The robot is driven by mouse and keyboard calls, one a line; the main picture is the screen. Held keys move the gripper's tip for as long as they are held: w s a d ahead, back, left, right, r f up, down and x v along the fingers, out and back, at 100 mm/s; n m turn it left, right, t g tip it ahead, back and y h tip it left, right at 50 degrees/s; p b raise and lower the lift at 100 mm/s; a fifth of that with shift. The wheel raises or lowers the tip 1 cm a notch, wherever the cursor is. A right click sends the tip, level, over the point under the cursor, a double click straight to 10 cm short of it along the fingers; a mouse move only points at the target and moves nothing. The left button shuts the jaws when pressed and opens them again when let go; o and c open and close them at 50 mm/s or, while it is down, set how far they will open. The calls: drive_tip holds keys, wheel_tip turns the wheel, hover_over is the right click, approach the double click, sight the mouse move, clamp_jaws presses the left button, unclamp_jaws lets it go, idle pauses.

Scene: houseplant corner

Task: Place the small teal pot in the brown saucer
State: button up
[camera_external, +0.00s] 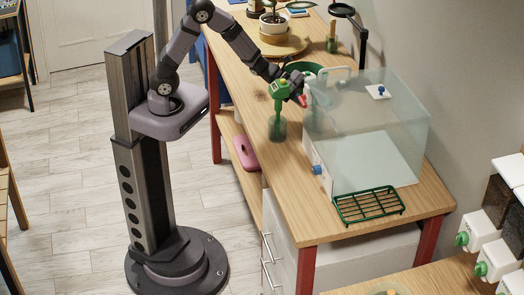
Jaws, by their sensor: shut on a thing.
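My gripper (294,88) is above the wooden bench, beside the transparent case. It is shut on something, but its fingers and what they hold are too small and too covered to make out. A green-topped bottle with a clear greenish body (278,129) is right at the gripper in the picture, overlapping it. I cannot tell whether they touch. A small red part shows at the gripper's lower right. I cannot make out the small teal pot. I cannot identify a brown saucer with certainty; a round tan-brown base (283,45) lies under a potted plant (273,22) at the back.
A large transparent case (365,125) with blue knobs fills the bench's right side. A green rack (369,205) lies at the front. A green rounded thing (300,68) is behind the gripper. A black stand (362,45) rises farther back. Bare wood (255,92) shows left of the bottle.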

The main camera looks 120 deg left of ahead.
drive_tip(key=shift+f, duration=2.05)
drive_tip(key=shift+f, duration=0.15)
drive_tip(key=o, duration=1)
drive_tip(key=shift+o, duration=0.2)
drive_tip(key=v, duration=1.2)
drive_tip(key=shift+d+b, duration=0.1)
drive_tip(key=shift+b, duration=0.3)
